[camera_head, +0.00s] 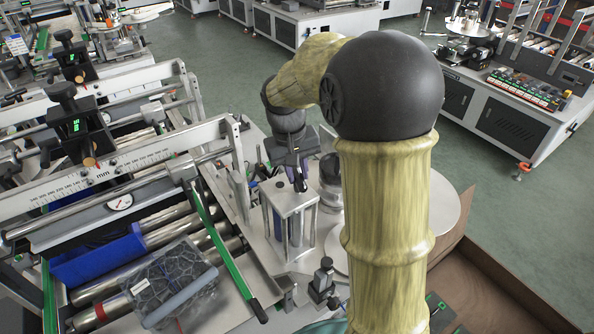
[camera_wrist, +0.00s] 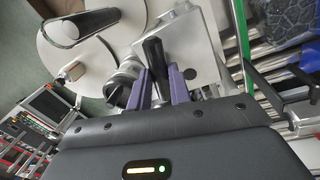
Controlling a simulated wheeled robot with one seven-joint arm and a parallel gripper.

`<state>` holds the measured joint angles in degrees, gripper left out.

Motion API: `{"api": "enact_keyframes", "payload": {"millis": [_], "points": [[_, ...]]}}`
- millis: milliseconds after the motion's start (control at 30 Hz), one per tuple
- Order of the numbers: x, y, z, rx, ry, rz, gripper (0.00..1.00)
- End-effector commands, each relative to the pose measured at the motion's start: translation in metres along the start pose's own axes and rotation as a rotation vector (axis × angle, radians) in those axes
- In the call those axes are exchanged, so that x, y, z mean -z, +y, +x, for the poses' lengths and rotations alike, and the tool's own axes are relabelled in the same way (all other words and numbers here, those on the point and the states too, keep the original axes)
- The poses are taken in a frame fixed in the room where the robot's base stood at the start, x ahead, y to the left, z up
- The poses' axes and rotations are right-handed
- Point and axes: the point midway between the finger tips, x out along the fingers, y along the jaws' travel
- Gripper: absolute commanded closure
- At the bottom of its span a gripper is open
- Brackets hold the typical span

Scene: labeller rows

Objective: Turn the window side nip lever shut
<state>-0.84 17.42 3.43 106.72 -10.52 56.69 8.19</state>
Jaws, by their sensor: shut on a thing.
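The nip lever is a short black handle (camera_wrist: 153,54) in the wrist view, standing out between my fingertips over a pale metal plate. My gripper (camera_wrist: 159,84) has its two purple fingers closed on the lever, one on each side. In the head view my gripper (camera_head: 299,183) points down at the top of a small metal-framed roller unit (camera_head: 290,221). The lever cannot be made out there, and my arm covers part of the area to the right.
A white round disc (camera_wrist: 92,56) lies beside the lever, with a metal knob (camera_wrist: 121,84) close to my finger. A green-edged lever bar (camera_head: 229,265) and a bagged dark item (camera_head: 171,284) are at left. A control panel (camera_head: 528,91) stands at far right.

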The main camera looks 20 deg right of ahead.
Motion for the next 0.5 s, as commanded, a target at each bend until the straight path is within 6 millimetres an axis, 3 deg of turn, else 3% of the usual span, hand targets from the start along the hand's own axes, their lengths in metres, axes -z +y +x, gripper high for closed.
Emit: {"api": "enact_keyframes", "payload": {"millis": [500], "points": [[0.0014,0.0003,-0.0017,0.001,-0.003,0.066,1.0]]}}
